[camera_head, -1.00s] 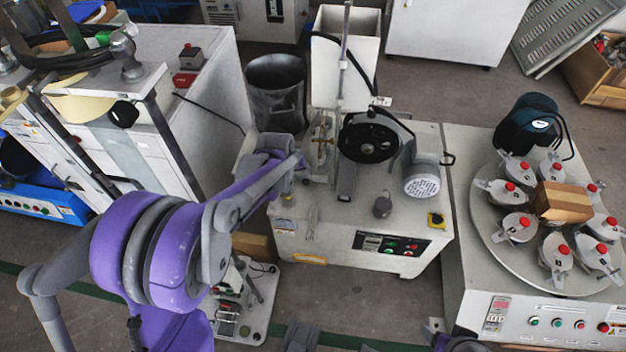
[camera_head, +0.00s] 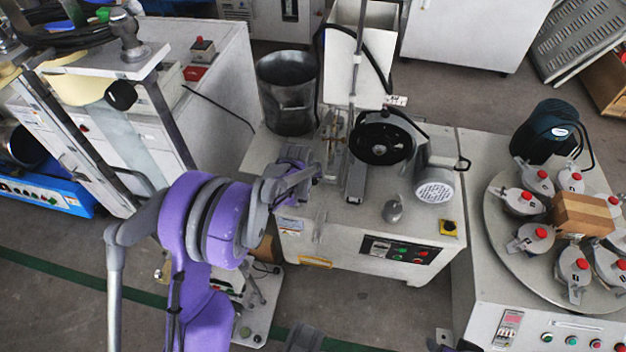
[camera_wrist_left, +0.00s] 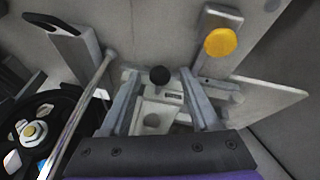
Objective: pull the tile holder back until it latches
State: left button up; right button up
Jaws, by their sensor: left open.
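The testing machine (camera_head: 330,220) stands in the middle of the head view, with a black wheel (camera_head: 378,142) on top. The wheel is at the left of the left wrist view (camera_wrist_left: 30,130). My left gripper (camera_head: 318,172) is open over the machine's left top, by the upright metal parts. In the left wrist view, a black round knob (camera_wrist_left: 159,75) on a light metal piece, which looks like the tile holder (camera_wrist_left: 155,118), lies between the two open fingers (camera_wrist_left: 163,105). Contact with the fingers cannot be told. My arm partly hides this area in the head view. My right gripper is not identifiable.
A grey bucket (camera_head: 287,95) stands behind and left of the gripper. A yellow disc (camera_wrist_left: 220,41) is on an upright part near the fingers.

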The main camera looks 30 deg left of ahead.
pick_arm(q)
grip_shut()
dwell(1.3)
